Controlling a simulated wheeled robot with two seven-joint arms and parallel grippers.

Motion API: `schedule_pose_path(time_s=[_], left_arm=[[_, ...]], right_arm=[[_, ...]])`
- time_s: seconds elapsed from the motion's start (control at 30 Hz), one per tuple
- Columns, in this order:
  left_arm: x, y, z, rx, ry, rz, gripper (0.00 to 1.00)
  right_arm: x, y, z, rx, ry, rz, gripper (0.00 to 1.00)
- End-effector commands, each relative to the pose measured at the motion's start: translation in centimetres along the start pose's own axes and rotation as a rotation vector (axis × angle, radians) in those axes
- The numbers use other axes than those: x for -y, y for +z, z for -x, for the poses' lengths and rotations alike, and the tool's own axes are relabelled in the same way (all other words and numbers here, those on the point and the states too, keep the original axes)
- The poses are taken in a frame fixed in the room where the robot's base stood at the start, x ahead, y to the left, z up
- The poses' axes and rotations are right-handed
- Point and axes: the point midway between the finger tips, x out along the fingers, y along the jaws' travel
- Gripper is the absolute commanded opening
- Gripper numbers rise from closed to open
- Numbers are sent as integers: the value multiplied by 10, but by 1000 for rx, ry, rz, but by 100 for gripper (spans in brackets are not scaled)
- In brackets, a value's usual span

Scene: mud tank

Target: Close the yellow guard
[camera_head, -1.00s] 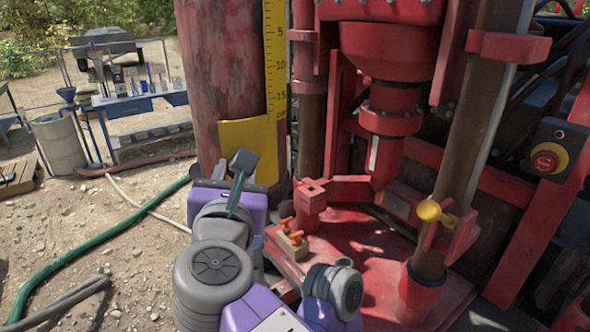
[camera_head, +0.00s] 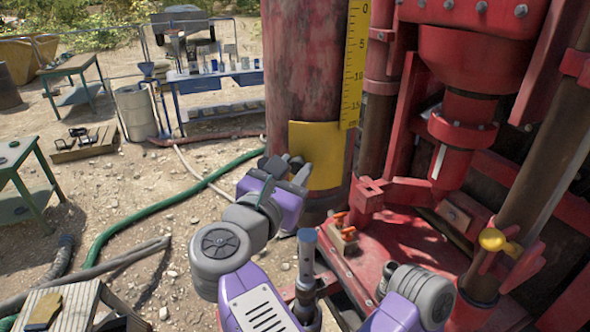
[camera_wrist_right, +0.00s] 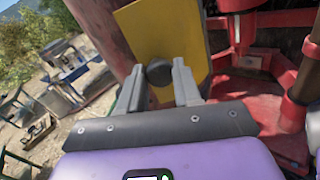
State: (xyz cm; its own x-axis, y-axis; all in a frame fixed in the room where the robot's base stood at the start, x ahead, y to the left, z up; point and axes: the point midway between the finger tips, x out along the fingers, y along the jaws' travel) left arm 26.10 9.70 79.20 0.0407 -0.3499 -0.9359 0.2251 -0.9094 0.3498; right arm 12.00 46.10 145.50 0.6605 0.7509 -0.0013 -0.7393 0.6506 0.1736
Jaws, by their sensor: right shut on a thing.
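The yellow guard (camera_head: 320,150) is a curved plate on the lower part of the large red cylinder (camera_head: 305,60). It also fills the upper middle of the right wrist view (camera_wrist_right: 185,35). A dark round knob (camera_wrist_right: 158,72) stands out from the guard's face. My right gripper (camera_head: 289,168) is at the guard's left side, with its fingers on either side of the knob and shut on it. The fingers hide part of the guard's lower left. My left gripper is not in view.
A yellow scale (camera_head: 354,65) runs up beside the cylinder. Red machinery (camera_head: 470,60) and a yellow knob (camera_head: 493,240) stand to the right. A small block with orange levers (camera_head: 341,232) sits on the red deck. Hoses (camera_head: 110,225) cross the open gravel at left.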

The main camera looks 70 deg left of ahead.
Motion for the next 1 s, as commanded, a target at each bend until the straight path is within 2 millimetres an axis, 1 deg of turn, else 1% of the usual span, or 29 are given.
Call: schedule_pose_path(time_s=[0.03,0.1,0.2,0.5,0.67,0.87,1.0], left_arm=[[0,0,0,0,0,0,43],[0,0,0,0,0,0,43],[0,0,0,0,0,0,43],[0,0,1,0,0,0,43],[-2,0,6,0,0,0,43],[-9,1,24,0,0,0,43],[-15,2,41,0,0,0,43]], right_arm=[[-1,2,1,5,4,-1,34],[-1,2,1,4,3,-1,45],[-1,2,1,3,3,-1,58],[0,2,0,2,1,0,58],[-1,8,0,1,1,0,58],[-5,28,0,1,1,0,58],[-8,48,0,2,1,-1,58]])
